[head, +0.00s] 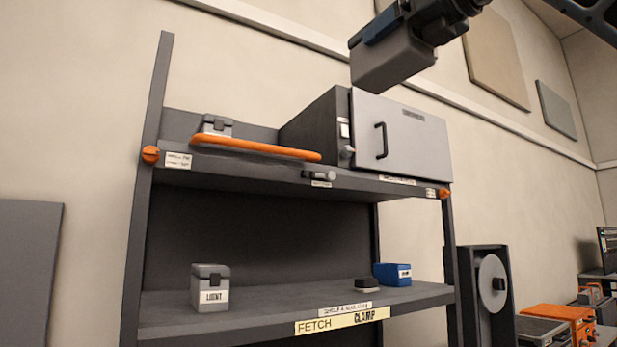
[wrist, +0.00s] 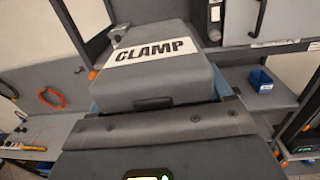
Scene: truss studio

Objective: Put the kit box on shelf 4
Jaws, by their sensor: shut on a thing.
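The kit box is a grey case (head: 393,62) with a dark latch. In the wrist view its white label (wrist: 150,50) reads CLAMP. My gripper (head: 408,28) is shut on it and holds it in the air, at the upper right of the head view, above and in front of the top shelf. The rack's top shelf (head: 260,176) has small labels, mostly too small to read. The lower shelf (head: 270,304) bears a yellow strip reading FETCH CLAMP and a white label whose text is hard to read. I cannot tell for sure which is shelf 4.
A grey-doored cabinet (head: 402,135) fills the top shelf's right. An orange bar (head: 255,149) crosses its left front, with a small grey case (head: 217,125) behind. Below stand a LIGHT case (head: 210,289), a black item (head: 367,285) and a blue bin (head: 392,274). The lower shelf's middle is clear.

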